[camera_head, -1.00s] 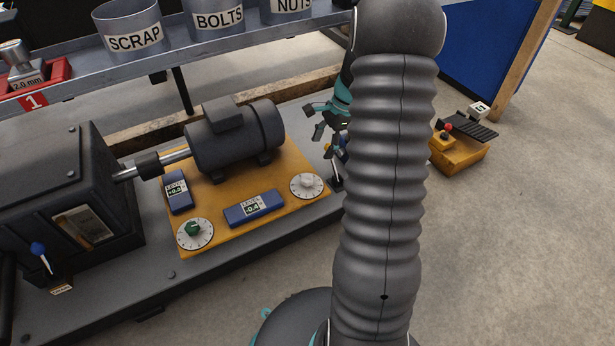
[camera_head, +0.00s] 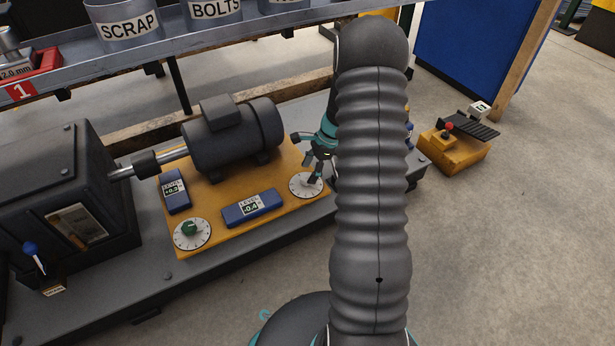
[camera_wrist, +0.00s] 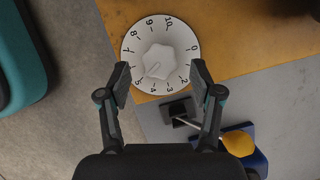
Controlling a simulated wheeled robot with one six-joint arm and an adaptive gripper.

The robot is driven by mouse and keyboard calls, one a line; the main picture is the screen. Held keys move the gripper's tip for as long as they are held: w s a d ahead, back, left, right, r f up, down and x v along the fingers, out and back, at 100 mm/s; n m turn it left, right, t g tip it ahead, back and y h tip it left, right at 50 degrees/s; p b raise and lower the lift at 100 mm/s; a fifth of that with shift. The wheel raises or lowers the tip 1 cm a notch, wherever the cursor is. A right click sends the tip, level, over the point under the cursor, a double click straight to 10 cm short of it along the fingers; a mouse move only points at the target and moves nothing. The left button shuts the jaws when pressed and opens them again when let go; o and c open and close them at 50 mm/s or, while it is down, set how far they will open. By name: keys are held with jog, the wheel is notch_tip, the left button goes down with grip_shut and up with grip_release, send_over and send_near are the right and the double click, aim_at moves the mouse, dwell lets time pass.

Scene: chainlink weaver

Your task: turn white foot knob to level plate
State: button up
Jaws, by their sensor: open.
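The white foot knob (camera_wrist: 159,61) sits at the centre of a numbered dial (camera_wrist: 187,45) on a corner of the yellow plate (camera_head: 285,207). In the wrist view my gripper (camera_wrist: 160,77) is open, with one finger on each side of the dial and the knob between and slightly beyond the tips. I see no contact with the knob. In the head view my gripper (camera_head: 314,165) is over the dial and hides most of the knob. Two blue level displays on the plate read +0.2 (camera_head: 175,190) and -0.4 (camera_head: 250,208).
A green knob (camera_head: 190,228) on a second dial is at the plate's front left. A dark motor (camera_head: 233,137) stands on the plate behind the levels. A blue and yellow item (camera_wrist: 240,143) lies near the right finger. Bins line the shelf (camera_head: 150,52) above.

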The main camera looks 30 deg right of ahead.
jog(key=shift+x, duration=1.2)
jog(key=c, duration=1.1)
jog(key=shift+c, duration=0.2)
jog(key=n+g+p, duration=0.1)
jog(key=n, duration=0.2)
jog(key=n+g+p, duration=0.1)
jog(key=n, duration=0.1)
jog(key=shift+w+n, duration=0.15)
jog(key=shift+n, duration=0.25)
jog(key=n+g, duration=0.1)
jog(key=n, duration=0.1)
jog(key=n+g+p, duration=0.1)
jog(key=n, duration=0.2)
jog(key=shift+h, duration=0.4)
jog(key=shift+n, duration=0.3)
